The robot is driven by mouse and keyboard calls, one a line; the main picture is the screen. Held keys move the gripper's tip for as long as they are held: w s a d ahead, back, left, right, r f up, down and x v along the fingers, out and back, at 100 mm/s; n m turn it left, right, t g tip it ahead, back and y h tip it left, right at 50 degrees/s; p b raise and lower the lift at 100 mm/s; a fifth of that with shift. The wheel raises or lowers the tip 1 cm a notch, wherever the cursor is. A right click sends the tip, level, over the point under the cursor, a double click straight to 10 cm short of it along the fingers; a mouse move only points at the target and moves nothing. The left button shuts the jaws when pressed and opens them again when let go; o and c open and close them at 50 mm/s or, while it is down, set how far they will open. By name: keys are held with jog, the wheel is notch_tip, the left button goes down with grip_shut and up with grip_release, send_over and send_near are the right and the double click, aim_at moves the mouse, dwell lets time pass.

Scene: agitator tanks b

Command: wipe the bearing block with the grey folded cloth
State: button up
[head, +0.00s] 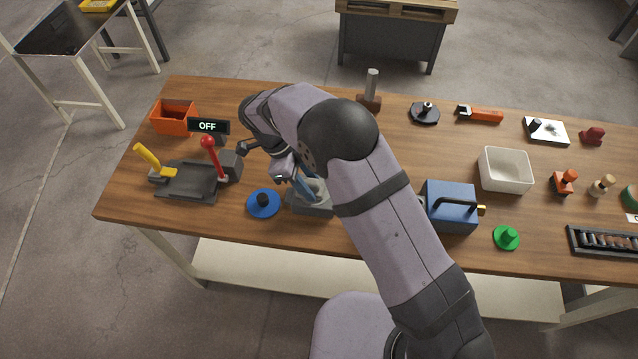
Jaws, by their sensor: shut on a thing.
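My gripper (304,184) points down over a grey block (312,209), which looks like the bearing block, left of the table's middle. My arm hides part of the block's right side. The gripper's bluish fingers are shut on a small grey piece at the block's top, which appears to be the grey folded cloth (319,187). The cloth is mostly hidden by the fingers and arm. It looks to be at or against the block's top, but I cannot tell whether it touches.
A blue disc with a black knob (263,203) lies close left of the block. A lever base (190,183) with red and yellow levers and an "OFF" sign (208,126) stands farther left. A blue toolbox (450,204) and white bin (505,170) are to the right.

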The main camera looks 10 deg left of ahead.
jog(key=shift+a+f, duration=0.1)
jog(key=shift+a, duration=1.15)
jog(key=shift+d+b, duration=0.7)
jog(key=shift+d, duration=3.05)
notch_tip(320, 180, up, 8)
jog(key=p, duration=0.4)
jog(key=shift+r, duration=0.2)
